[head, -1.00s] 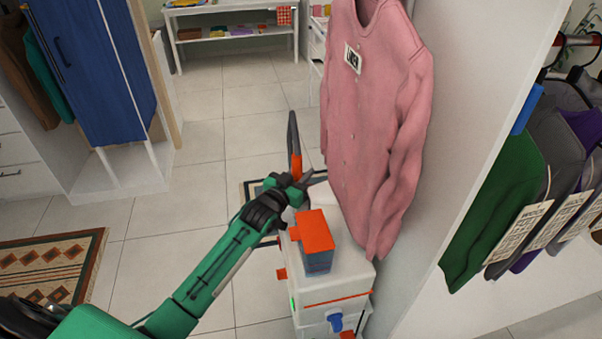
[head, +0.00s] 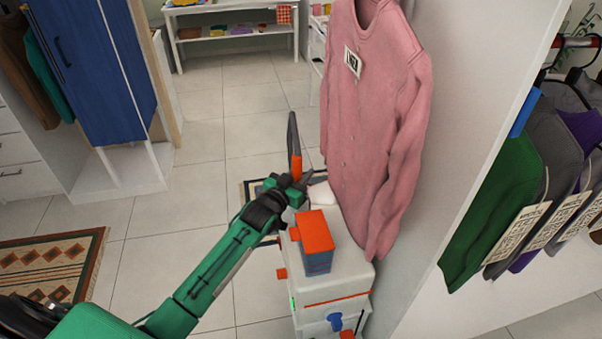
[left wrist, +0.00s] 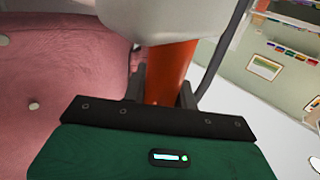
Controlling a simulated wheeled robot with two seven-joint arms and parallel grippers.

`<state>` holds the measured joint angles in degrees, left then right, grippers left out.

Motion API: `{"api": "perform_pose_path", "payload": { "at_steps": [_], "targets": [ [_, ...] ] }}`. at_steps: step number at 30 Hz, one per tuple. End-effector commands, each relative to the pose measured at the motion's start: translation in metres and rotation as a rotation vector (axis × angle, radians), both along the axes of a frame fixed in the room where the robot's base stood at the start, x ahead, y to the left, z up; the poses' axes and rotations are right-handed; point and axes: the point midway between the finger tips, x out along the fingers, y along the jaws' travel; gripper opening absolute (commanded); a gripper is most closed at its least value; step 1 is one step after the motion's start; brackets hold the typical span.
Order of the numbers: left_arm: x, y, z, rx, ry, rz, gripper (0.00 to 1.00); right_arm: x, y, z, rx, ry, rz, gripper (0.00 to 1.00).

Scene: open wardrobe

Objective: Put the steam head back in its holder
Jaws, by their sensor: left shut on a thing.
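My left gripper (head: 298,184) is shut on the orange handle of the steam head (left wrist: 170,70). In the left wrist view the handle stands between the two fingers, with a pale grey-white head above it. In the head view the steam head (head: 295,163) shows as an orange grip with a dark hose rising from it, above the back of the steamer base. The white steamer base (head: 345,281) carries a blue tank with an orange lid (head: 316,231). I cannot make out the holder; it may be hidden behind my gripper. My right gripper does not show.
A pink shirt (head: 372,130) with a tag hangs close to the right of the steam head, against a white wardrobe panel (head: 462,120). Dark and green clothes (head: 510,190) hang farther right. A patterned rug (head: 50,268) lies left; the tiled floor between is clear.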

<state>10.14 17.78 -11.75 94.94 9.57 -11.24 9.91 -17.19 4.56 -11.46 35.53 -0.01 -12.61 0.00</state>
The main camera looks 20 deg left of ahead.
Motion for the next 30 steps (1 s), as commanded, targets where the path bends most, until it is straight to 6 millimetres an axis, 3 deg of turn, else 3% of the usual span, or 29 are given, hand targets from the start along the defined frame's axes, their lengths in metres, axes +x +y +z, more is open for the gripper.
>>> {"api": "perform_pose_path", "payload": {
  "at_steps": [30],
  "targets": [
    [0.0, 0.0, -0.015, 0.0, -0.002, 0.0, 0.0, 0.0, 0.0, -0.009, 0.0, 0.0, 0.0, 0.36]
  ]
}}
